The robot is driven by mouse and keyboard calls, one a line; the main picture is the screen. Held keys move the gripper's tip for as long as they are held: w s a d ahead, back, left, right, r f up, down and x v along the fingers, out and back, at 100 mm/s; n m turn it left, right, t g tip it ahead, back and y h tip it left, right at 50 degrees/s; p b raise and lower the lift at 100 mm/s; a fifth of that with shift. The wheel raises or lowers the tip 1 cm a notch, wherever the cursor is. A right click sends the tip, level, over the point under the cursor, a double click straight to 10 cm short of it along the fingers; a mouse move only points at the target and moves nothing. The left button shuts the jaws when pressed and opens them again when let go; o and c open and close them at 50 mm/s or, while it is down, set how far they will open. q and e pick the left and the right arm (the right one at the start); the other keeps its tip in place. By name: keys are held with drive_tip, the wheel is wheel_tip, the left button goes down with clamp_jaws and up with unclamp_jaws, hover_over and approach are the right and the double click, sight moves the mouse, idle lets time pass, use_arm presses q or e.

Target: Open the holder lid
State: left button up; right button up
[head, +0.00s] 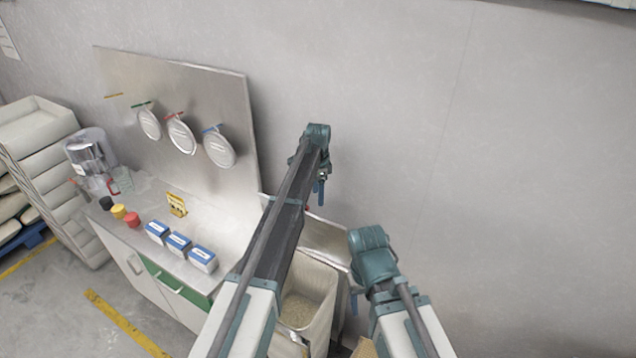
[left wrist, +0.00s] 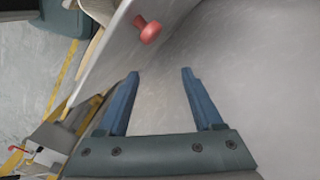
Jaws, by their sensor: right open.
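The holder is a pale bin (head: 327,303) with beans (head: 299,309) showing inside it. A flat grey panel, seemingly its lid (head: 327,236), stands tilted up at the bin's back. A red knob (head: 307,208) shows at its upper edge. In the left wrist view the knob (left wrist: 147,28) sticks out from the pale lid (left wrist: 112,55). My left gripper (head: 320,190) is above and behind the lid. Its fingers (left wrist: 160,73) are open and empty, with the knob beyond their tips and apart from them. My right gripper (head: 353,300) is by the bin's right side, mostly hidden by its own wrist.
A steel counter (head: 150,195) on the left carries blue-and-white boxes (head: 179,243), coloured caps (head: 118,211) and a grinder (head: 90,155). Round pans (head: 181,135) hang on a steel backboard (head: 222,95). A bare wall (head: 500,150) closes the back; its right part is clear.

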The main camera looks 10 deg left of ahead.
sight(319, 219)
use_arm(q)
drive_tip(key=s, duration=0.3)
drive_tip(key=s+d, duration=0.1)
drive_tip(key=s, duration=0.5)
drive_tip(key=shift+s+d+r+p, duration=0.2)
drive_tip(key=shift+d+r+p, duration=0.05)
drive_tip(key=shift+r+p, duration=0.15)
